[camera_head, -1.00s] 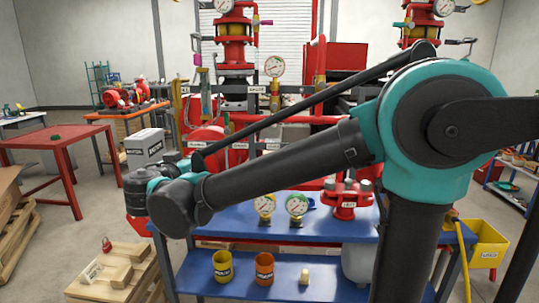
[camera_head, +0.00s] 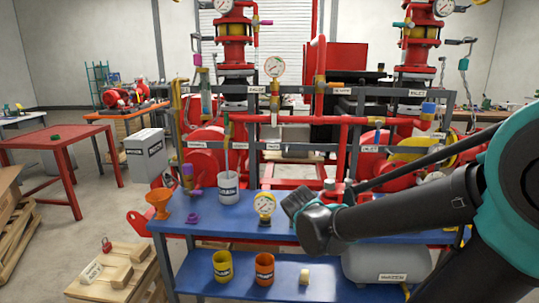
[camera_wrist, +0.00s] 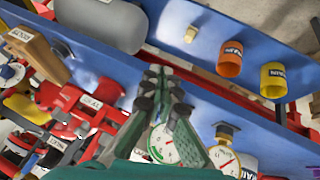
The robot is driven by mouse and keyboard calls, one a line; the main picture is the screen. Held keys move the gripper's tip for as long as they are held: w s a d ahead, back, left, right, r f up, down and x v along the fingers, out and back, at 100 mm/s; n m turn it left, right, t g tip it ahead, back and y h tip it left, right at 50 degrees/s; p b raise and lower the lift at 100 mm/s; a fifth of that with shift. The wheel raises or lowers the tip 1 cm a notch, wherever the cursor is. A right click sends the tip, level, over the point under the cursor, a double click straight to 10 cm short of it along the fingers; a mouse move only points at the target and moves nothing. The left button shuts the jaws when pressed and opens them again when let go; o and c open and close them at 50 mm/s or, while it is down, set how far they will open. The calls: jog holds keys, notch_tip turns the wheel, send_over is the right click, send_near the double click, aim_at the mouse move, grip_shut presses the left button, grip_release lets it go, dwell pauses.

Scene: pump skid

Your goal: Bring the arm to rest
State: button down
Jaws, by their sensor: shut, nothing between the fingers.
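My arm reaches in from the right side of the head view, and its dark wrist end (camera_head: 318,222) hangs over the blue bench (camera_head: 180,222). The fingers are hidden in the head view. In the wrist view my gripper (camera_wrist: 158,72) is shut and empty, its green and black fingers close together over the bench. A pressure gauge (camera_wrist: 163,143) lies partly behind the fingers there. A second gauge (camera_wrist: 222,158) is to its right, and one gauge (camera_head: 265,205) shows left of my wrist in the head view.
An orange funnel (camera_head: 160,204) and a white labelled cup (camera_head: 228,187) stand at the bench's left. The lower shelf holds a yellow cup (camera_head: 223,266), an orange cup (camera_head: 264,268) and a grey tank (camera_head: 385,264). The red-piped pump skid (camera_head: 290,122) stands behind.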

jog(key=s+d+f+g+y, duration=0.1)
jog(key=s+d+f+y, duration=0.2)
jog(key=s+f, duration=0.5)
jog(key=shift+s+d+f+g+y, duration=0.2)
jog(key=shift+s+d+g+y, duration=0.35)
jog(key=shift+s, duration=0.7)
